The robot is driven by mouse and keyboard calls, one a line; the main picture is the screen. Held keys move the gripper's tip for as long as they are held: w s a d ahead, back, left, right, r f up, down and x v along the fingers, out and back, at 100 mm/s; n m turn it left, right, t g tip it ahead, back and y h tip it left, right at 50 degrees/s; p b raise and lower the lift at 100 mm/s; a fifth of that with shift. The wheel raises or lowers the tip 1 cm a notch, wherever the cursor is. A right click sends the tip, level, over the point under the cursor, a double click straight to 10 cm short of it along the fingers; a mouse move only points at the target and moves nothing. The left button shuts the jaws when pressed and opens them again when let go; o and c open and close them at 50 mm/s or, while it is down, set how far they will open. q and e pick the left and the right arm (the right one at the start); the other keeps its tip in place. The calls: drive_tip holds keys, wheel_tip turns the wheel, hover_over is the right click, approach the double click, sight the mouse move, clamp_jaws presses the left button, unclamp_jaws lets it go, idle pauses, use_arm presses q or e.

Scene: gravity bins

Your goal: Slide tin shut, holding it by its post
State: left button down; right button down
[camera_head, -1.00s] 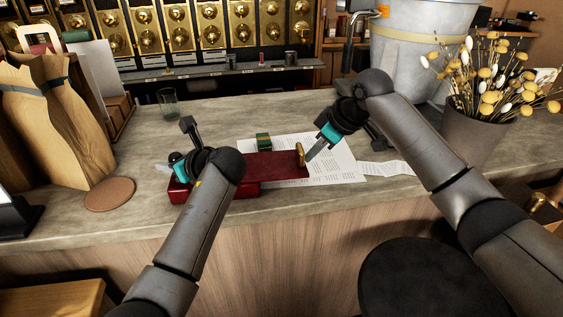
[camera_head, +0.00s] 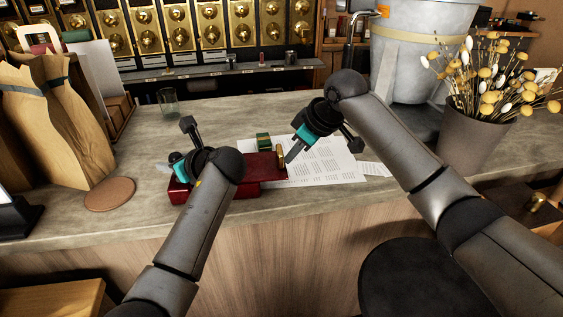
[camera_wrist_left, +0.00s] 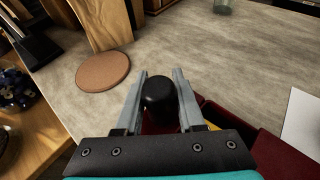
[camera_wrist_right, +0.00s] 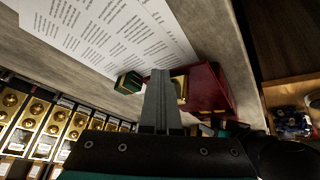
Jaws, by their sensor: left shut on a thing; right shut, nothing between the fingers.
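The dark red tin (camera_head: 180,194) lies on the counter, its sliding lid (camera_head: 262,167) sticking out to the right. A brass upright piece (camera_head: 281,156) stands at the lid's right end and also shows in the right wrist view (camera_wrist_right: 182,87). My left gripper (camera_head: 174,170) is shut on the black round-topped post (camera_wrist_left: 159,90) at the tin's left end. In the left wrist view a yellow strip (camera_wrist_left: 212,127) shows beside the lid, so the tin is partly open. My right gripper (camera_head: 290,156) is shut and empty, its tips against or very near the brass piece's right side.
A small green box (camera_head: 263,141) stands just behind the lid. Printed papers (camera_head: 325,160) lie to the right. A cork coaster (camera_head: 110,194), paper bags (camera_head: 60,120) and a glass (camera_head: 167,101) are left and behind. A flower pot (camera_head: 470,140) stands at right.

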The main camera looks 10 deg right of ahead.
sight(261, 162)
use_arm(q)
drive_tip(key=shift+f, duration=0.25)
use_arm(e)
drive_tip(key=shift+w+a, duration=0.2)
drive_tip(key=shift+a, duration=2.95)
drive_tip(key=shift+d, duration=0.15)
drive_tip(key=shift+r, duration=0.2)
drive_tip(key=shift+d+r, duration=0.1)
drive_tip(key=shift+r, duration=1.5)
drive_tip(key=shift+d+r, duration=0.25)
drive_tip(key=shift+r, duration=0.65)
drive_tip(key=shift+d+r, duration=0.25)
drive_tip(key=shift+r, duration=0.6)
